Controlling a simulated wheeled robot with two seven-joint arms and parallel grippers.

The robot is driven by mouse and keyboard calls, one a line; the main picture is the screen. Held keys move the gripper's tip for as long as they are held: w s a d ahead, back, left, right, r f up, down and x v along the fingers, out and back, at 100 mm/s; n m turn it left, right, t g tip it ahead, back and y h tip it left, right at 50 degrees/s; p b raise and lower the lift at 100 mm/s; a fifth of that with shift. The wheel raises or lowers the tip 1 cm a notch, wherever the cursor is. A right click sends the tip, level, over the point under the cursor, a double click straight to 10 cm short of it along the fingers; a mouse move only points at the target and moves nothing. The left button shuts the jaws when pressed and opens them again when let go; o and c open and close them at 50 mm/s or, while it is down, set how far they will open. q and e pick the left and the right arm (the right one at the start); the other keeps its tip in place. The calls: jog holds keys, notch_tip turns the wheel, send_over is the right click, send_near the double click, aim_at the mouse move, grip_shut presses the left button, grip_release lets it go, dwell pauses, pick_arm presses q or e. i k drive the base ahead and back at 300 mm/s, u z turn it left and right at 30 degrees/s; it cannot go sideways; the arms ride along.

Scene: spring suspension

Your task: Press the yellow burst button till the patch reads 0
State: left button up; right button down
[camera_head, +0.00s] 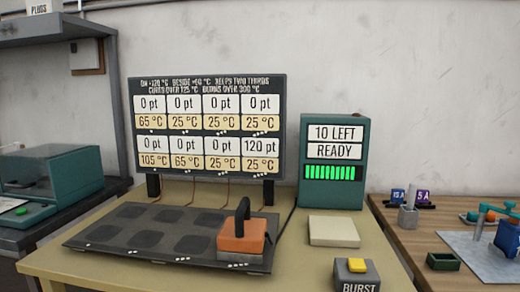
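The yellow burst button (357,265) sits on top of a grey box (368,275) marked BURST at the table's front right, partly cut by the bottom edge. A dark mat (90,240) with several dark patches lies on the table. An orange block (241,238) with a black handle stands at the mat's right end. The readout board (207,127) shows 0 pt in every cell except the bottom right, which reads 120 pt and 25 °C. A green box (334,190) reads 10 LEFT and READY above a lit green bar. Neither gripper is in view.
A pale square pad (333,231) lies between the green box and the button. A teal machine (50,185) stands on a dark bench at left. A wooden table (405,237) at right holds a grey plate (480,262), a green tray (443,261) and small parts.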

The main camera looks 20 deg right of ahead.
aim_at(355, 265)
jog(key=u, duration=1.8)
jog(key=i, duration=0.75)
jog(key=z, duration=3)
